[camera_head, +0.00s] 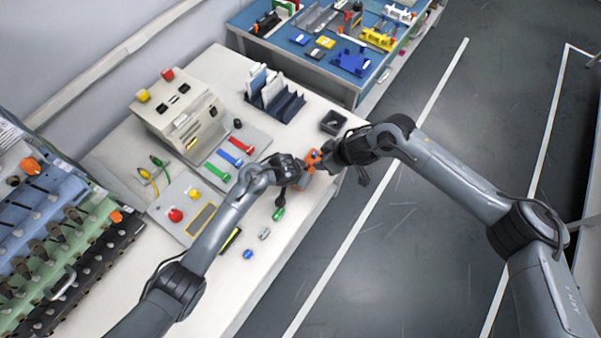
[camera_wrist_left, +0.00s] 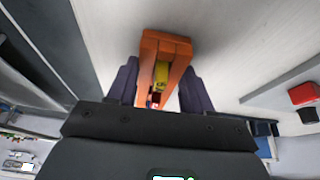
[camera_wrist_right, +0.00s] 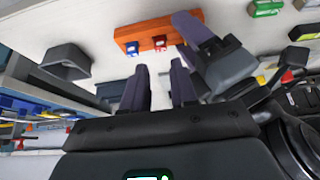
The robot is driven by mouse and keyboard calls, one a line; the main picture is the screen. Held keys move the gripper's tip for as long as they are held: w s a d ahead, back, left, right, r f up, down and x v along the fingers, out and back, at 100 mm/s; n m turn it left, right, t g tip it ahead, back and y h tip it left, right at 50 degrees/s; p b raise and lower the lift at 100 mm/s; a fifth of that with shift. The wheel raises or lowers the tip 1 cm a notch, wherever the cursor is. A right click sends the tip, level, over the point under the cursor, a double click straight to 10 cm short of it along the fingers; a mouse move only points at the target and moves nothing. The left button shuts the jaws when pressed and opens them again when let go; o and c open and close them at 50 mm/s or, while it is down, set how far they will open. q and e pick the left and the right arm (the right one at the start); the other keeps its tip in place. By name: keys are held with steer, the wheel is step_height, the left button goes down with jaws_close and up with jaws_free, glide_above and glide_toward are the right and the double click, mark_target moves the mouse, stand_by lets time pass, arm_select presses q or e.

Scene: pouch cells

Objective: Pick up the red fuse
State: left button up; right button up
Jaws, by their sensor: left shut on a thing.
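An orange holder (camera_head: 311,162) is held near the table's right edge. My left gripper (camera_wrist_left: 158,84) is shut on this orange holder (camera_wrist_left: 150,45), with a yellow piece (camera_wrist_left: 161,74) showing between the fingers. In the right wrist view the red fuse (camera_wrist_right: 160,42) sits on the orange holder (camera_wrist_right: 145,30), beside a blue fuse (camera_wrist_right: 131,48) and left of my left gripper's fingers. My right gripper (camera_wrist_right: 159,82) is open and empty, its fingertips apart from the red fuse and just below it in that view. In the head view the wrists hide the fuses.
A dark open bin (camera_head: 333,122) stands close to my right gripper. Small green (camera_head: 278,214), grey (camera_head: 264,234) and blue (camera_head: 247,254) pieces lie on the white table. A dark rack (camera_head: 285,104) and a tester box (camera_head: 185,115) stand farther back. Floor lies beyond the right edge.

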steer(key=t+y, duration=0.4)
steer(key=y, duration=0.3)
glide_toward(308, 165)
steer(key=a, duration=0.1)
steer(key=w, duration=0.1)
steer(key=a, duration=0.1)
steer(key=shift+w+a+r, duration=0.15)
steer(key=shift+w+a, duration=0.1)
steer(key=shift+a, duration=0.1)
steer(key=shift+w+a+f, duration=0.45)
steer(key=shift+a+f, duration=0.2)
steer(key=shift+a, duration=0.05)
steer(key=shift+w+a+f, duration=0.45)
steer(key=shift+a+f, duration=0.2)
steer(key=shift+a, duration=0.1)
steer(key=shift+w+a+f, duration=0.3)
steer(key=shift+w+a, duration=0.05)
steer(key=shift+a, duration=0.2)
jaws_close()
